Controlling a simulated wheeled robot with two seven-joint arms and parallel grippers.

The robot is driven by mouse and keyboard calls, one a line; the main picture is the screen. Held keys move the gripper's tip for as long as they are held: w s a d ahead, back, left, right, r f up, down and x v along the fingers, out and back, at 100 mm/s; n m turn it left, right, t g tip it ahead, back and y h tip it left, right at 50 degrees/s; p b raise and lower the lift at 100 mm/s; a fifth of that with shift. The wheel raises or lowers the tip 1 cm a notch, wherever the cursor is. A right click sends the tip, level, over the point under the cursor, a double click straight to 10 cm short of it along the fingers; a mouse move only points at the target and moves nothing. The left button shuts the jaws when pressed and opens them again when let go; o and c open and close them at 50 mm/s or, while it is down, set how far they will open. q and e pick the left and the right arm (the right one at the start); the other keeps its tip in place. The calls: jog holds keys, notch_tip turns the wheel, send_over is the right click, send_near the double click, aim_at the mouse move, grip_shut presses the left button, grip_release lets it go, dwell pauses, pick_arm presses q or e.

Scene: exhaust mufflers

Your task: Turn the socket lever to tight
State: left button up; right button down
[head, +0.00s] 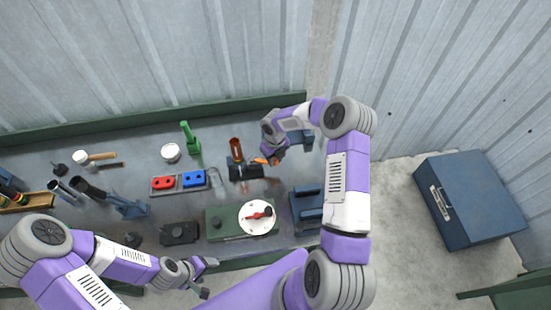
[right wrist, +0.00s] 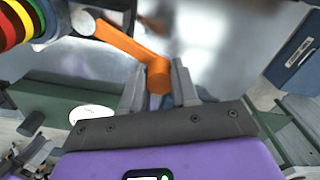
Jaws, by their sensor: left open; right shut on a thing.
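The orange lever (right wrist: 130,46) runs from a dark and grey fitting at the upper left of the right wrist view down to my right gripper (right wrist: 158,88). The fingers are shut on its thick end. In the head view the lever (head: 261,160) shows as a small orange piece beside my right gripper (head: 272,157). It is next to a black fixture (head: 245,172) with an upright copper-brown tube (head: 236,148). I cannot read any tight mark. My left gripper (head: 208,279) is open and empty near the bench's front edge.
A green box with a white dial and red pointer (head: 258,216) stands in front of the fixture. A tray with red and blue blocks (head: 179,182) is left of it. A blue toolbox (head: 468,198) is at the right, off the bench.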

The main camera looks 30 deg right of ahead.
jog(key=shift+w+d+r+n, duration=0.1)
jog(key=shift+w+d+n, duration=0.1)
jog(key=shift+n, duration=0.1)
jog(key=c, duration=0.8)
grip_release()
jog(key=shift+c, duration=0.2)
notch_tip(320, 180, up, 8)
jog(key=shift+f, duration=0.25)
jog(key=shift+s+f, duration=0.1)
jog(key=shift+s, duration=0.05)
